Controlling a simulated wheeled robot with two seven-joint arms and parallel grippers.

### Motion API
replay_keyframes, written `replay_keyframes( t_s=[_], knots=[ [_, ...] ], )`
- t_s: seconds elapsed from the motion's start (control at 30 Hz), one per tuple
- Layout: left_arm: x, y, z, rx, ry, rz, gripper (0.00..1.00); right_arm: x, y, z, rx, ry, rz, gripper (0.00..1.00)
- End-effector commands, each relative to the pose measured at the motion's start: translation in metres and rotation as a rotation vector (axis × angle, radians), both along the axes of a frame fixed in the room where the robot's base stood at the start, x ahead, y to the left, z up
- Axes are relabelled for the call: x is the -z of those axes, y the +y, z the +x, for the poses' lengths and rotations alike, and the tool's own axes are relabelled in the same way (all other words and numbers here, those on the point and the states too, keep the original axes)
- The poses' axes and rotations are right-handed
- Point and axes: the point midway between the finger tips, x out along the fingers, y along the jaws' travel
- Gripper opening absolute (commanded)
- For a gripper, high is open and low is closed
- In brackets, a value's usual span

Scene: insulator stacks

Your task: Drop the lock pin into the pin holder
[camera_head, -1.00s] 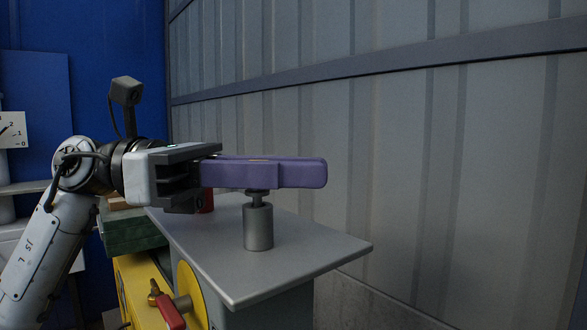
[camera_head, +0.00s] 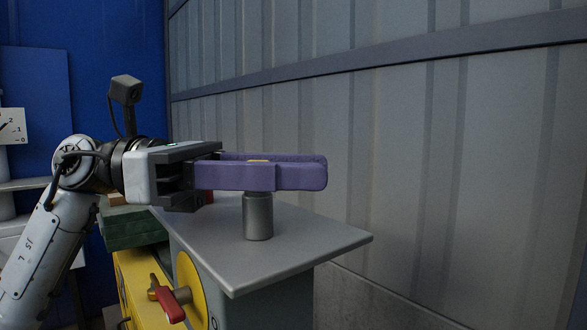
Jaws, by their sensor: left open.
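My left gripper (camera_head: 305,163) reaches in from the left with long purple fingers. The fingers are apart, with a gap between the near and far one, just above the pin holder. The pin holder (camera_head: 258,219) is a grey metal cylinder standing upright on the grey tabletop (camera_head: 310,239); its top rim is close under or behind the near finger. A small yellow top, likely of the lock pin (camera_head: 258,161), shows between the fingers. The rest of the pin is hidden by the near finger and the holder. My right gripper is not in view.
A yellow panel with a yellow disc (camera_head: 190,283) and a red-handled valve (camera_head: 171,303) is below the tabletop's left side. A green block (camera_head: 130,232) lies at the left, and something red is partly hidden behind my gripper. A corrugated wall (camera_head: 430,180) stands behind.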

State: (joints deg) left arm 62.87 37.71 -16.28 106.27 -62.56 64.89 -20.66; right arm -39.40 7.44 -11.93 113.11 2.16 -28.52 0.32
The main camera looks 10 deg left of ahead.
Motion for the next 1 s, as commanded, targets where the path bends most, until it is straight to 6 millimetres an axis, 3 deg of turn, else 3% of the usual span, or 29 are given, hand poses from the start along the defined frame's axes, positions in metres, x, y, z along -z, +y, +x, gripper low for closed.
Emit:
replay_keyframes(
  t_s=[0.03, 0.3, 0.5, 0.7, 1.0],
  knots=[
    [0.000, 0.001, 0.000, 0.000, 0.000, 0.000, 0.40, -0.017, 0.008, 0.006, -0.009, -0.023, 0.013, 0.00],
    [0.001, 0.062, -0.006, -0.005, 0.002, 0.000, 0.40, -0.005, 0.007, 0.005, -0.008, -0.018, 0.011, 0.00],
    [0.000, 0.092, -0.011, -0.002, 0.001, -0.001, 0.40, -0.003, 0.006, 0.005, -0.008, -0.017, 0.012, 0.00],
    [0.000, 0.102, -0.012, 0.000, 0.001, -0.001, 0.40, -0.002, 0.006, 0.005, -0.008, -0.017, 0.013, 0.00],
    [0.000, 0.102, -0.013, 0.000, 0.000, -0.001, 0.40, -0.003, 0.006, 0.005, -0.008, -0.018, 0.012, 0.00]
  ],
)
